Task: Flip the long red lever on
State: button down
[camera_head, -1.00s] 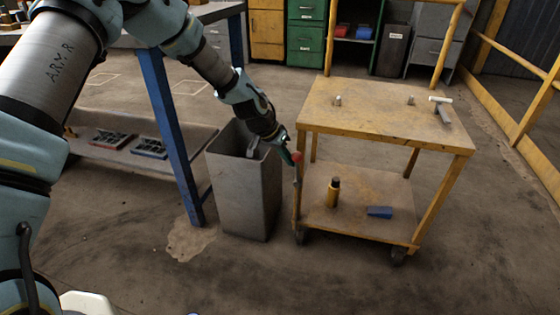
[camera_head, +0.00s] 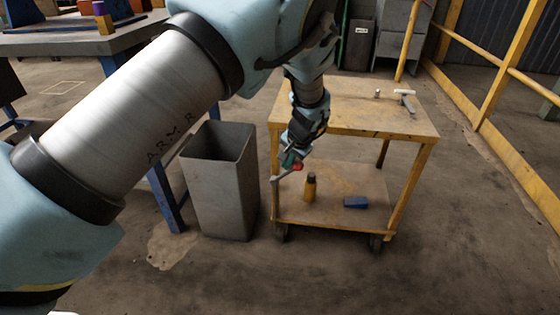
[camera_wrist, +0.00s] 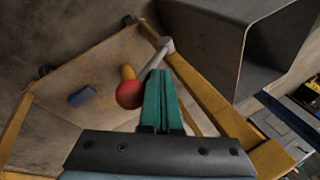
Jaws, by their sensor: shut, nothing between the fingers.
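The lever's red ball knob (camera_head: 298,167) is at the front left corner of the yellow cart, with its grey shaft (camera_head: 283,178) running left and slightly down to a mount on the cart's leg. In the wrist view the red knob (camera_wrist: 129,95) is just left of my fingers, and the shaft (camera_wrist: 155,58) passes beyond their tips. My gripper (camera_head: 290,161) is shut and empty, its green fingers (camera_wrist: 160,85) pressed together beside the knob. I cannot tell whether they touch it.
The yellow cart (camera_head: 350,118) carries a grey-white tool (camera_head: 405,100) on top. A yellow bottle (camera_head: 310,188) and a blue block (camera_head: 356,202) are on its lower shelf. A grey bin (camera_head: 222,190) stands close left. Floor in front is clear.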

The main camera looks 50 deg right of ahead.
jog(key=shift+s+d+f+t+y+b, duration=0.15)
jog(key=shift+s+d+f+t+y, duration=0.2)
jog(key=shift+s+t, duration=0.2)
jog(key=shift+s+d+f+t+y+b, duration=0.15)
jog(key=shift+s+d+f+t+y, duration=0.2)
jog(key=shift+t, duration=0.2)
jog(key=shift+s+d+f, duration=0.15)
jog(key=shift+s+f, duration=0.2)
jog(key=shift+s, duration=0.1)
jog(key=shift+s+f, duration=0.15)
notch_tip(320, 180, up, 5)
jog(key=w+p, duration=0.2)
notch_tip(320, 180, up, 7)
send_over(298, 169)
jog(key=s+d, duration=0.2)
jog(key=shift+s+a+f+p, duration=0.1)
jog(key=shift+p, duration=0.3)
